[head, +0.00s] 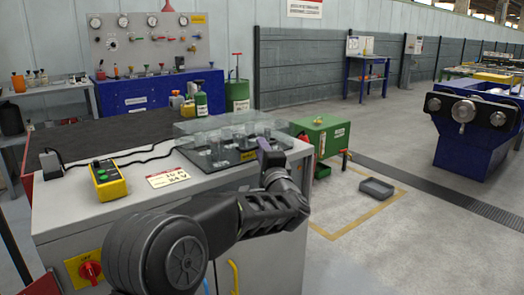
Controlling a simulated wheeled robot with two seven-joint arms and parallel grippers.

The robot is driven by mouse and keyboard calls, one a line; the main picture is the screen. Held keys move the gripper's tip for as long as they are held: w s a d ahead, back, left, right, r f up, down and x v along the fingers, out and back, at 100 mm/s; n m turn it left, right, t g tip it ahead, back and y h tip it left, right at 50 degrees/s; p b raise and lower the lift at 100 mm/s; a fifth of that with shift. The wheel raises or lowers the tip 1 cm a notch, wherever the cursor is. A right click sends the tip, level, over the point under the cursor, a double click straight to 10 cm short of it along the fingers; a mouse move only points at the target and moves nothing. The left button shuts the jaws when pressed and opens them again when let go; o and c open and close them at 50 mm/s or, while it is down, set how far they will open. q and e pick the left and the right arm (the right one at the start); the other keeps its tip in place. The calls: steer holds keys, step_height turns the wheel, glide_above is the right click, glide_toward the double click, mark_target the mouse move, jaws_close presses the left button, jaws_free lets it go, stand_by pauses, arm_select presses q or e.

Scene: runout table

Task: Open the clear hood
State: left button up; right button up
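The clear hood (200,127) is a see-through box-like cover on the right part of the grey cabinet top. I cannot tell for sure whether the hood is fully down. My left arm reaches up from the bottom of the head view. Its gripper (264,146) is at the front right corner of the hood, overlapping it in the picture. Whether it touches the hood, and whether its fingers are apart, is unclear. My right gripper is not in view.
The grey cabinet (135,205) carries a yellow box with green buttons (108,181), a white and red label card (168,177) and a black cable. A green box (325,135) and a grey tray (376,188) are to the right.

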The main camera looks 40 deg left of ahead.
arm_select(q)
jaws_close()
stand_by(1.1)
